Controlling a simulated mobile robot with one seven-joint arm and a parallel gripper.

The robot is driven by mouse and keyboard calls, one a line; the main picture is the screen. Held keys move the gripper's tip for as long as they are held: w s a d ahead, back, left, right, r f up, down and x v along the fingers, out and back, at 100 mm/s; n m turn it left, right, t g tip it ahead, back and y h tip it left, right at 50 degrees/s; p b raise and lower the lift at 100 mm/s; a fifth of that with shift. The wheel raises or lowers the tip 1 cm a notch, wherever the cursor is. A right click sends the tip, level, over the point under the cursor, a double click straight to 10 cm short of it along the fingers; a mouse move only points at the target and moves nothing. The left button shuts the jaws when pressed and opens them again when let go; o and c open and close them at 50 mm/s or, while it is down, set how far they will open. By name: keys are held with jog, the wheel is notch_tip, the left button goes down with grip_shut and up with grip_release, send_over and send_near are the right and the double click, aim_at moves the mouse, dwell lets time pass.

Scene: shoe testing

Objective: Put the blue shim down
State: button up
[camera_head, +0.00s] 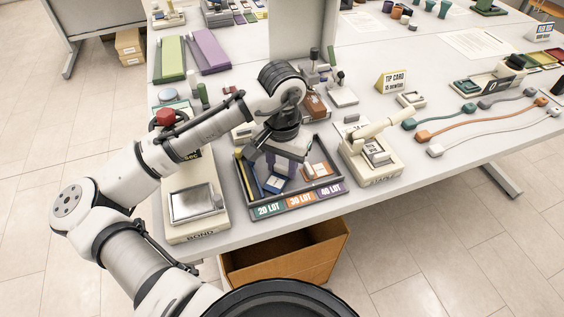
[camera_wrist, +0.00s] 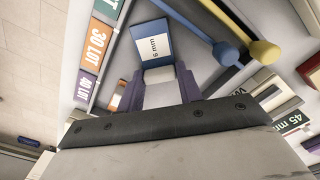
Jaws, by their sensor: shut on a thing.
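The blue shim (camera_head: 275,183) has a white label and shows in the wrist view (camera_wrist: 152,42), marked what looks like "9 mm". My gripper (camera_head: 283,170) is shut on its pale end block, which lies between the two purple-grey fingers in the wrist view (camera_wrist: 159,82). The shim sticks out past the fingertips, over the left part of a dark-rimmed tray (camera_head: 240,187). The tray front carries labels 20 LOT, 30 LOT and 40 LOT; the shim is behind the 20 LOT label (camera_head: 268,209). I cannot tell whether the shim touches the tray floor.
An orange-and-white piece (camera_head: 322,170) lies in the tray's right part. A cream BOND device (camera_head: 197,235) stands left, a cream lever device (camera_head: 372,160) right. In the wrist view, a blue ball-ended rod (camera_wrist: 226,53) and a yellow one (camera_wrist: 263,52) lie beside the shim.

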aim_at(282, 167)
jog(key=shift+f, duration=0.2)
jog(key=o, duration=1)
jog(key=shift+c, duration=0.2)
jog(key=shift+r, duration=0.1)
notch_tip(282, 167, up, 12)
jog(key=b, duration=0.1)
jog(key=shift+r, duration=0.15)
